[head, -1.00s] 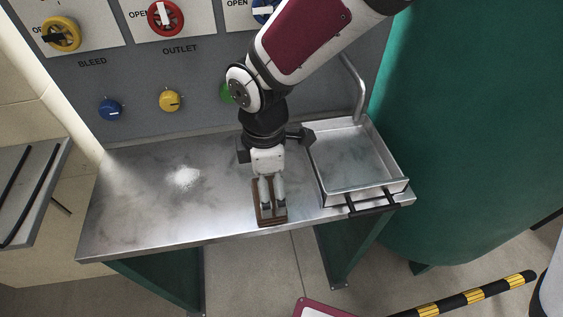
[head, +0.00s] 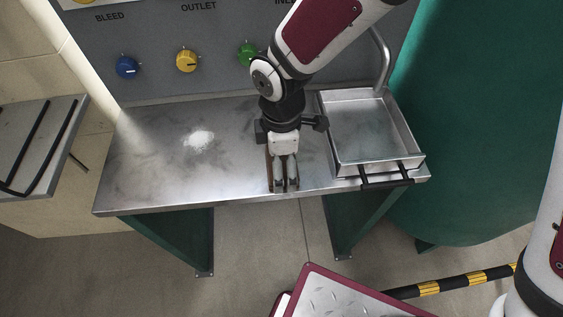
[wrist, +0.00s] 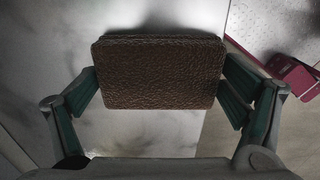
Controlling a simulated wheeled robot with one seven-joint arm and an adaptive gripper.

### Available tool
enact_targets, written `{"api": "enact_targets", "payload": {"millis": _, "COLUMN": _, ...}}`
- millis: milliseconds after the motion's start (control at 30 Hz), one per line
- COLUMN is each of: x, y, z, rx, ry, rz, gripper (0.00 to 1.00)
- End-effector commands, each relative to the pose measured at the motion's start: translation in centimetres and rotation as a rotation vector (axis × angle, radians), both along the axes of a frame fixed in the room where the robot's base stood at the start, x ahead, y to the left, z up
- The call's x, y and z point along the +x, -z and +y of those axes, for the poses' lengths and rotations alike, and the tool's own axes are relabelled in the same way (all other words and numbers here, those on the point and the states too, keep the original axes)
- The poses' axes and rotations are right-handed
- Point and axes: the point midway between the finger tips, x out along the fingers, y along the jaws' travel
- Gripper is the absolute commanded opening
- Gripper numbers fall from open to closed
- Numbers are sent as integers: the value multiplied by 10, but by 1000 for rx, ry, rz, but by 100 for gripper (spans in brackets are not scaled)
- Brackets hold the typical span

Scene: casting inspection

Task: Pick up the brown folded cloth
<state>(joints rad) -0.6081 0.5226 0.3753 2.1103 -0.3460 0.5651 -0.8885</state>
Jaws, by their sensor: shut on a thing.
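The brown folded cloth (wrist: 160,72) is a rectangular, leathery-textured pad with its layers showing along the top edge in the wrist view. It lies between the two fingers of my gripper (head: 284,186), which touch its left and right edges. In the head view only a thin brown strip of the cloth (head: 269,168) shows beside the fingers; the rest is hidden. My gripper is shut on the cloth over the front edge of the metal bench (head: 160,185). I cannot tell the exact gap between cloth and bench.
A shallow metal tray (head: 375,135) with black handles stands on the bench right of my gripper. A panel with knobs (head: 187,61) rises behind, and a green tank (head: 475,130) stands right.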

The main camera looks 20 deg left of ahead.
Motion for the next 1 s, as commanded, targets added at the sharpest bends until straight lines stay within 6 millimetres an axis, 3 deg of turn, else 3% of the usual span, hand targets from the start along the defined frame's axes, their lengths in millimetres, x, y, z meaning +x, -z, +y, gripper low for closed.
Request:
{"api": "enact_targets", "payload": {"millis": 267, "x": 1, "y": -6, "z": 0, "rx": 0, "ry": 1, "rz": 0, "gripper": 63}}
{"api": "enact_targets", "payload": {"millis": 533, "x": 1, "y": -37, "z": 0, "rx": 1, "ry": 2, "rz": -3, "gripper": 63}}
{"api": "enact_targets", "payload": {"millis": 1000, "x": -85, "y": -46, "z": -75, "rx": -3, "ry": -1, "rz": -2, "gripper": 63}}
